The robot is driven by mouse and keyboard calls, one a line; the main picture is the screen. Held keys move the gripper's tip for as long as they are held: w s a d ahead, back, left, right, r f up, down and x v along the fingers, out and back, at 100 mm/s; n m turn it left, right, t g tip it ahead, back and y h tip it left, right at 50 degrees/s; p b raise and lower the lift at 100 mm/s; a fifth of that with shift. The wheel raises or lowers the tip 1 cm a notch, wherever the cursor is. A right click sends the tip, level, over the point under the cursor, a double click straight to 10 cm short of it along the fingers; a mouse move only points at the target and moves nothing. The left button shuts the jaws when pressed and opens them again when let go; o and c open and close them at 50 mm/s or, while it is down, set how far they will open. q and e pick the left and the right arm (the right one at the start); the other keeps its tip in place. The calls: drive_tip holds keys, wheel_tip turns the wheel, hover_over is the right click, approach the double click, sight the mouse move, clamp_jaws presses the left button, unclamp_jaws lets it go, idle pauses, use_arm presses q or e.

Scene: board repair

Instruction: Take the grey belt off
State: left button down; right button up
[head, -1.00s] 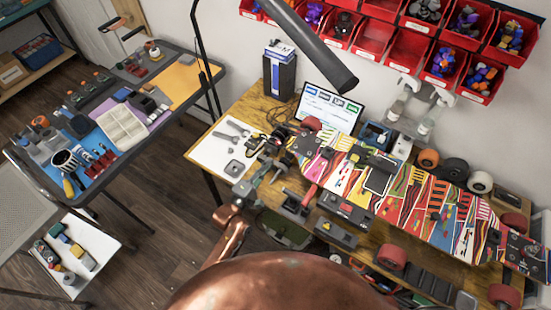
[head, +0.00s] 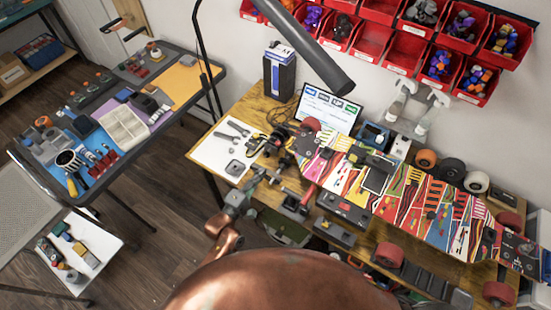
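The long skateboard (head: 415,195), with a multicoloured patterned deck and reddish wheels (head: 389,255), lies across the wooden workbench. A dark mechanism (head: 305,143) sits at its left end by a red wheel. I cannot make out the grey belt as a separate thing there; it is too small or hidden. My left gripper (head: 262,178) is just left of and below that end of the board, over the bench's front edge. Its fingers are too small and cluttered to show whether they are open. My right gripper is not in view.
A white mat with wrenches (head: 222,152) lies left of the board. A laptop (head: 328,108) and a dark box (head: 279,72) stand behind. Red bins (head: 405,48) hang on the wall. A side table (head: 86,125) holds tools and parts. Dark tools crowd the bench front.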

use_arm(q)
drive_tip(key=shift+p+v, duration=0.75)
drive_tip(key=shift+v, duration=1.7)
drive_tip(key=shift+s+a+r+p, duration=0.15)
drive_tip(key=shift+s+r+p, duration=0.05)
drive_tip(key=shift+r+p, duration=0.25)
drive_tip(key=shift+s+a+r+p, duration=0.15)
drive_tip(key=shift+s+r+p, duration=0.05)
drive_tip(key=shift+r+p, duration=0.2)
drive_tip(key=s+a+r+p, duration=0.3)
drive_tip(key=s+r+p, duration=0.1)
drive_tip(key=r+p, duration=0.1)
drive_tip(key=shift+r+p, duration=0.2)
drive_tip(key=shift+p, duration=0.3)
